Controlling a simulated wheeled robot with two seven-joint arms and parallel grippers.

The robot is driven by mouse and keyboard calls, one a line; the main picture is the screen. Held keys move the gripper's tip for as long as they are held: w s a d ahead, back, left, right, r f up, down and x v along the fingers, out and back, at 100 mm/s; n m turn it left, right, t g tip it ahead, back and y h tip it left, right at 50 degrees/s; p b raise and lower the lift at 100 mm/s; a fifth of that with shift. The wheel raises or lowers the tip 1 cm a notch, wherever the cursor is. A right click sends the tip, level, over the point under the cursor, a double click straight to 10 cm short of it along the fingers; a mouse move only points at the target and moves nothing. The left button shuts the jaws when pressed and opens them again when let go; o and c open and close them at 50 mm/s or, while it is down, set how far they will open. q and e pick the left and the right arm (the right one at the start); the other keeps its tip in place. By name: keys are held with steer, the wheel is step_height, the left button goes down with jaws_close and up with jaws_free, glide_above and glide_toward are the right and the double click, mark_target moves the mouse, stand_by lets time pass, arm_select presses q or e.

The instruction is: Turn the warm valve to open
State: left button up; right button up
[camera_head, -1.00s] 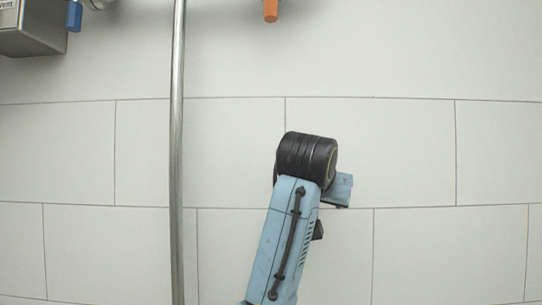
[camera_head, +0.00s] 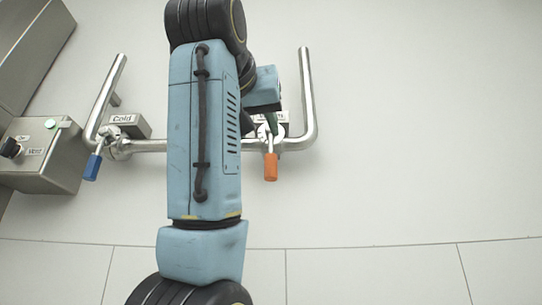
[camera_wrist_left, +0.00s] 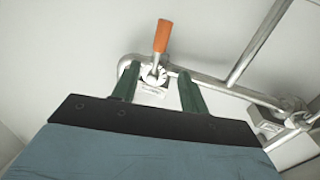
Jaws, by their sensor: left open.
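The warm valve has an orange handle (camera_head: 271,166) that hangs down from its metal body on the pipe in the head view. The handle also shows in the left wrist view (camera_wrist_left: 162,36), at the top, just beyond the fingertips. My left gripper (camera_wrist_left: 158,80) is open and empty, its two green fingers on either side of the valve's metal body as seen from the wrist. I cannot tell whether they touch it. In the head view my left arm hides most of the gripper, and the label above the valve is partly covered. My right gripper is not in view.
The cold valve with a blue handle (camera_head: 93,167) hangs left of my arm, under a "Cold" label (camera_head: 124,120). A steel box (camera_head: 45,160) with a knob and a green button stands further left. Bent steel pipe (camera_head: 308,95) rises right of the warm valve. The wall further right is clear.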

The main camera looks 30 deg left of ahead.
mark_target(270, 157)
arm_select(q)
steer(key=p+x, duration=0.7)
steer(key=x, duration=0.5)
steer(key=shift+w+a+f, duration=0.1)
steer(key=shift+w, duration=0.15)
jaws_close()
